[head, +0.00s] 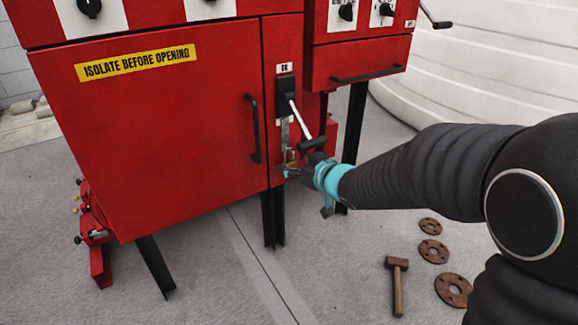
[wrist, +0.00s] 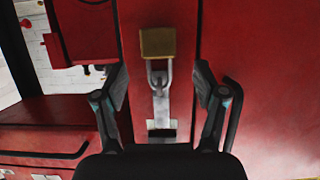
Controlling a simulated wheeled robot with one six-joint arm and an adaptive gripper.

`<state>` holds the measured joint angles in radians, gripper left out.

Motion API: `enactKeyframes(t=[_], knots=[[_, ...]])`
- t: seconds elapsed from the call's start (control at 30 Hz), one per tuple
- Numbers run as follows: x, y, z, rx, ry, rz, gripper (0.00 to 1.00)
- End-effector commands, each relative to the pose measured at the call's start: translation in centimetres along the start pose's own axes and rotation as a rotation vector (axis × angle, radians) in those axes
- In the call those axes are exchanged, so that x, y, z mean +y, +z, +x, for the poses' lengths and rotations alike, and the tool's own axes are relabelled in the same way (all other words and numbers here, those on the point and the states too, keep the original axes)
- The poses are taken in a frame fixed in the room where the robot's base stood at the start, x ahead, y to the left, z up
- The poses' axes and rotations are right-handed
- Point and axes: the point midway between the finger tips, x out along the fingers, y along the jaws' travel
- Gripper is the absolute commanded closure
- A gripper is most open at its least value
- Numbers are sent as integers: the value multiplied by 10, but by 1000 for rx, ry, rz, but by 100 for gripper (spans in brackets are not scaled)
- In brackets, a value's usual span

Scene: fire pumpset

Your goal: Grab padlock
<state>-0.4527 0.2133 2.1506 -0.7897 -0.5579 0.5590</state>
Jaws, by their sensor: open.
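The brass padlock (wrist: 157,43) shows in the wrist view, its shackle through a grey metal hasp (wrist: 162,105) on the red cabinet. In the head view the padlock (head: 291,158) is small and partly hidden by my gripper, below the switch on the narrow cabinet panel. My gripper (wrist: 160,76) is open, with one finger on each side of the padlock's shackle and hasp. The padlock body lies just beyond the fingertips in the wrist view, and the fingers look clear of it. My gripper (head: 298,168) is close in front of the panel in the head view.
A switch lever with a black grip (head: 312,143) sticks out just above my gripper. A black door handle (head: 253,128) is to the left. A hammer (head: 397,284) and several rusty flanges lie on the floor at right. Open floor lies in front of the cabinet.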

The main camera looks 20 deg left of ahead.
Motion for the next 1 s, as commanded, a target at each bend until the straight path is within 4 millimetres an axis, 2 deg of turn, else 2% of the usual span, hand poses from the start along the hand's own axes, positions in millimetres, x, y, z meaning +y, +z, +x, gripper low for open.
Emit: enactKeyframes(t=[0.1, 0.23, 0.53, 0.57, 0.8, 0.83, 1.0], knots=[[1, 5, 18, -2, -1, 2, 29], [1, 4, 32, -1, -1, 0, 29], [1, 3, 36, 0, 0, 0, 29], [1, 3, 36, 0, 0, 0, 32], [1, 3, 36, 0, 0, 0, 92], [1, 3, 36, 0, 0, 0, 98], [1, 2, 36, 1, 0, 0, 98]])
